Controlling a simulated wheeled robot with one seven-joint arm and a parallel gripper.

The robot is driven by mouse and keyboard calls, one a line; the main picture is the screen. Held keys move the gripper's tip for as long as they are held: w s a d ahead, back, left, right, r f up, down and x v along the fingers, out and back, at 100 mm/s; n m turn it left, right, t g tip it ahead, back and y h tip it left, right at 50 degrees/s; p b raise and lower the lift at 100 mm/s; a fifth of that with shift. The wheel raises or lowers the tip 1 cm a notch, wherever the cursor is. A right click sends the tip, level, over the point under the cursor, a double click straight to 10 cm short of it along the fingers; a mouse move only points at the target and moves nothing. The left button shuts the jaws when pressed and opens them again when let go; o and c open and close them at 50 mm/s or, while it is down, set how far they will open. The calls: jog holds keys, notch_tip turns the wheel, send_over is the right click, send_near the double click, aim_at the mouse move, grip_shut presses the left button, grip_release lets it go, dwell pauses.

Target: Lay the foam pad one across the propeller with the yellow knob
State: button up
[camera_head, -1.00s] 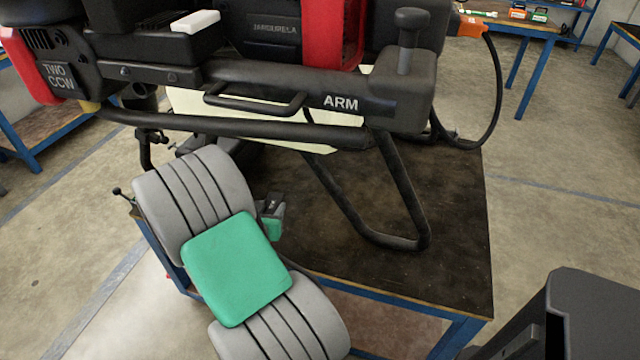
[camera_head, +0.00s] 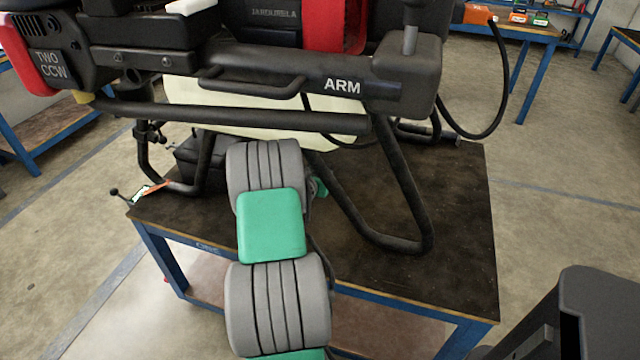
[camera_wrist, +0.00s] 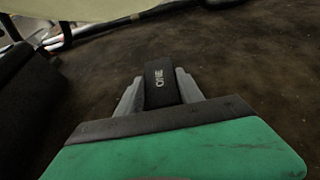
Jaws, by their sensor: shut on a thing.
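My gripper (camera_wrist: 160,95) is shut on a black foam pad (camera_wrist: 160,83) in the wrist view. The pad's white lettering, sideways, appears to read ONE. It points away between the two grey fingers, above the dark table top. In the head view my arm hides most of the gripper and the pad. The drone (camera_head: 240,115) stands on the table, its frame across the top of the head view. A motor housing marked TWO CCW (camera_head: 48,62) is at its left end. A small yellowish part (camera_head: 83,97) shows beneath it. No propeller with a yellow knob can be made out.
The table (camera_head: 455,235) has a dark top, with free room at its right. The drone's black landing legs (camera_head: 400,210) and pale tank (camera_head: 260,115) are close to my arm. A small orange-and-white item (camera_head: 150,190) lies at the table's left edge. More blue benches stand behind.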

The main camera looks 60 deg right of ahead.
jog(key=shift+f+b, duration=0.3)
jog(key=shift+f, duration=1.45)
jog(key=shift+f, duration=0.1)
jog(key=o, duration=1.3)
